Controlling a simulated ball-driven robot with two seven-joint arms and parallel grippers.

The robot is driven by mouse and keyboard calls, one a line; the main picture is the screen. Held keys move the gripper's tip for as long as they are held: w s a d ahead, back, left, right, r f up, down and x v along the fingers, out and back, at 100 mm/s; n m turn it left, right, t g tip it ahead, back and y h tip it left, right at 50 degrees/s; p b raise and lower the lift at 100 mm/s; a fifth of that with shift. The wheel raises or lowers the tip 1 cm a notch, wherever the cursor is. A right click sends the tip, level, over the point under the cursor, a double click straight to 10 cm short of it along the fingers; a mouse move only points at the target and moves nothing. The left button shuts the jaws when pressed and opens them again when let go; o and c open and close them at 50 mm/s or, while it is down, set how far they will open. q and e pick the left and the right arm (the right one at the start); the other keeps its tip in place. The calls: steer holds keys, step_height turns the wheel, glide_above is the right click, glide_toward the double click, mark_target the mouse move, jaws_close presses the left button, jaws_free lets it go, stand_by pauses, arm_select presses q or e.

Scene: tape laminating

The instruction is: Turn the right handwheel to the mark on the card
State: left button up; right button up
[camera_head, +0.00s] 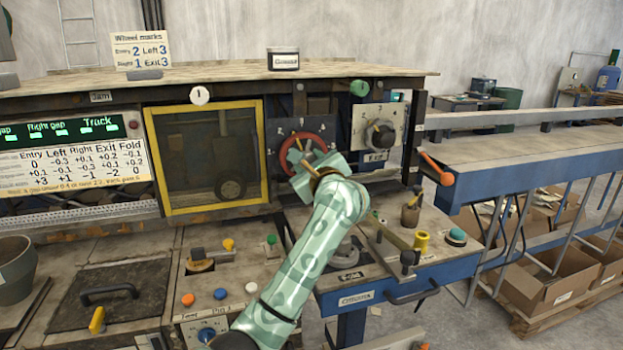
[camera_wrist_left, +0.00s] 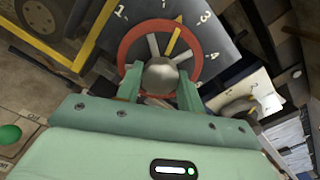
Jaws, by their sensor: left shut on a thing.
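The card (camera_head: 141,50) stands at the back left of the bench top and reads Entry 2, Left 3, Right 1, Exit 3. A red handwheel (camera_head: 287,155) sits on a dark numbered plate right of the yellow-framed window; I see no name for it. In the left wrist view the wheel (camera_wrist_left: 126,45) has a silver hub, grey spokes and a yellow pointer (camera_wrist_left: 173,38) aimed up, left of the 3. The 1, 3 and 4 show. My left gripper (camera_head: 312,172) is shut on the wheel, its fingers (camera_wrist_left: 160,85) either side of the hub. My right gripper is out of view.
A second dial (camera_head: 380,135) on a pale plate is right of the wheel. An orange-handled lever (camera_head: 437,168) juts out further right. Below are a console with knobs, a yellow cylinder (camera_head: 422,242) and a teal button (camera_head: 457,237). A dark jar (camera_head: 283,58) stands on top.

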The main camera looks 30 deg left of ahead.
arm_select(q)
steer(key=shift+f+n+b, duration=0.15)
steer(key=shift+n+b, duration=2.8)
steer(key=shift+b, duration=0.8)
steer(key=shift+f+n+b, duration=0.1)
steer(key=shift+n+b, duration=2.85)
steer(key=shift+b, duration=0.8)
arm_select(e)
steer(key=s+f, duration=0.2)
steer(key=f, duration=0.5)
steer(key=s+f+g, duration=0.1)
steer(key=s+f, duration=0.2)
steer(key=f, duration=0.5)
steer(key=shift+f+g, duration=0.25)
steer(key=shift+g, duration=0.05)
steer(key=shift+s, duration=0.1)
arm_select(q)
steer(key=o, duration=1)
steer(key=shift+r, duration=0.15)
steer(key=p+v, duration=0.2)
steer(key=v, duration=1.4)
steer(key=shift+s+d, duration=0.1)
steer(key=shift+s, duration=0.05)
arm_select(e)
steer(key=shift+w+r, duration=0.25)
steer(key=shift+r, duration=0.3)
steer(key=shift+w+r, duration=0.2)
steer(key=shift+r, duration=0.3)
